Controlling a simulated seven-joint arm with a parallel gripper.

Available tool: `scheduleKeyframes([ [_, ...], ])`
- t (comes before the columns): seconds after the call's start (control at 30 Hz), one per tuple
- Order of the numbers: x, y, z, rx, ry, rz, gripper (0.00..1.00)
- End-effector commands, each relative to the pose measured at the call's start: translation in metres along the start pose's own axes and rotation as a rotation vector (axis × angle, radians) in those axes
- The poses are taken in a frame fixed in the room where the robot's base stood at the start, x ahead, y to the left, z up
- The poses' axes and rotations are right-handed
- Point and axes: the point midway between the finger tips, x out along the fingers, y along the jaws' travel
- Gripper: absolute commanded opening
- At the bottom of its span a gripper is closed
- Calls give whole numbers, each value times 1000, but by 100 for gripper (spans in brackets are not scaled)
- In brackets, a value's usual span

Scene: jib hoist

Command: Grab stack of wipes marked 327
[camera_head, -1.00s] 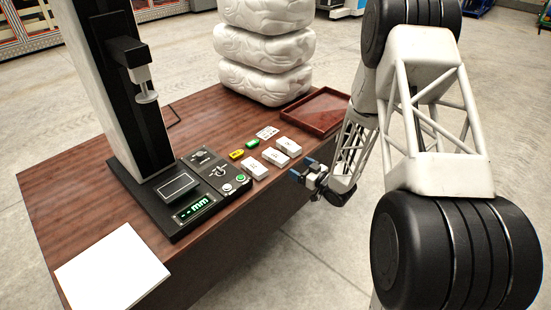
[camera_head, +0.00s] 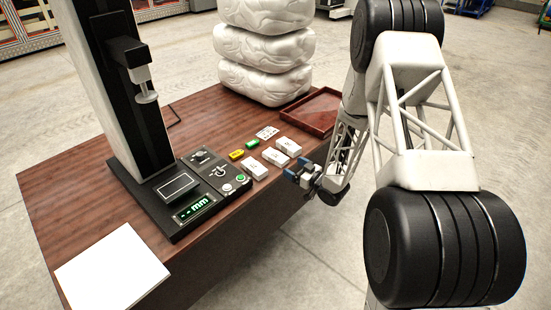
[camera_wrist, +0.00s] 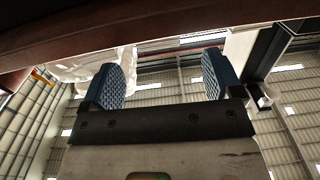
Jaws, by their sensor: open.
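Three white stacks of wipes lie in a slanting row near the table's right edge in the head view: a near one (camera_head: 255,169), a middle one (camera_head: 275,156) and a far one (camera_head: 288,146). Their marks are too small to read, so I cannot tell which is 327. My gripper (camera_head: 298,170) is just off the table's right edge, to the right of the stacks and apart from them. In the wrist view my gripper (camera_wrist: 162,75) shows two blue ribbed fingers spread apart with nothing between them; no stack shows there.
The dark wood table (camera_head: 90,195) edge crosses the top of the wrist view. A red-brown tray (camera_head: 312,112) lies behind the stacks. Left stands a black column device (camera_head: 132,100) with a control panel. Yellow (camera_head: 236,155) and green (camera_head: 252,144) items lie near the stacks; white bags (camera_head: 262,50) stand behind.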

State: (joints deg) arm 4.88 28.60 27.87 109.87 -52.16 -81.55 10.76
Motion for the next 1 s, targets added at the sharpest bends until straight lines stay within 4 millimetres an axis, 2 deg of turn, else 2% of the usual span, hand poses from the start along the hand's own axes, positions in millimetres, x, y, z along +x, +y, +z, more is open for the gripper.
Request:
scheduleKeyframes([
  [0.37,3,0,0,0,0,0,85],
  [0.8,46,2,-3,-1,0,1,85],
  [1.0,52,2,-3,-1,0,1,85],
])
